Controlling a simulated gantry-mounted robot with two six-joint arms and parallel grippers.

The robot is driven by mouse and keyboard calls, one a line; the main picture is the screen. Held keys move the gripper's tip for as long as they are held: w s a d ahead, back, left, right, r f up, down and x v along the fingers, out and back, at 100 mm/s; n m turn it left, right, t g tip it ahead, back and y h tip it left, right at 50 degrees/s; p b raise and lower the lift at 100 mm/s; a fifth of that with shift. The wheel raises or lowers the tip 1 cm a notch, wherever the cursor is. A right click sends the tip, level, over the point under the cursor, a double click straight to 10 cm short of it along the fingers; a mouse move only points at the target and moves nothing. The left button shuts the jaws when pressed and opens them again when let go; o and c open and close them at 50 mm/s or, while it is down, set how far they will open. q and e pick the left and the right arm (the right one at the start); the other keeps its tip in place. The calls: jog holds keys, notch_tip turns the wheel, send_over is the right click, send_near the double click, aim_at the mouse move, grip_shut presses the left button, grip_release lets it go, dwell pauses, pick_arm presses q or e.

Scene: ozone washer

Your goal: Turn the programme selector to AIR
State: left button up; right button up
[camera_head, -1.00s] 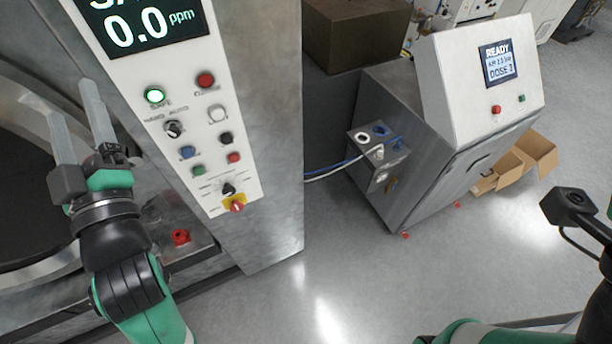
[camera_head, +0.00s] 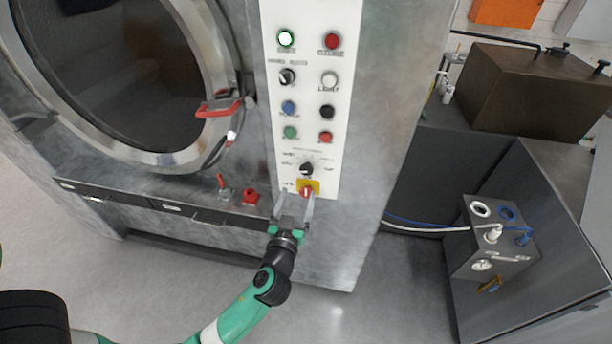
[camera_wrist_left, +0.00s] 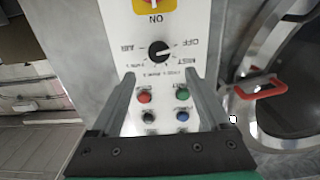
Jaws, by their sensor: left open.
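The programme selector is a small black knob (camera_head: 306,169) low on the white control panel; it also shows in the left wrist view (camera_wrist_left: 159,50). There the lettering is upside down, with AIR left of the knob and OFF and MIST to its right. I cannot tell for sure which mark the knob points at. My left gripper (camera_head: 295,201) is open and empty in front of the panel's lower end, below the knob in the head view. In the wrist view its two fingers (camera_wrist_left: 160,78) point toward the knob, apart from it. My right gripper is out of view.
A red-and-yellow switch (camera_head: 308,188) sits just below the knob. Coloured buttons (camera_head: 290,132) and a HAND/AUTO knob (camera_head: 287,76) are above. The round door with its red handle (camera_head: 218,107) is left. A grey connection box (camera_head: 490,238) with hoses stands right.

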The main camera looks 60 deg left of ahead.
aim_at(306, 171)
pick_arm(q)
jog(key=x, duration=0.9)
jog(key=shift+w+p, duration=0.1)
jog(key=shift+p, duration=0.2)
grip_shut()
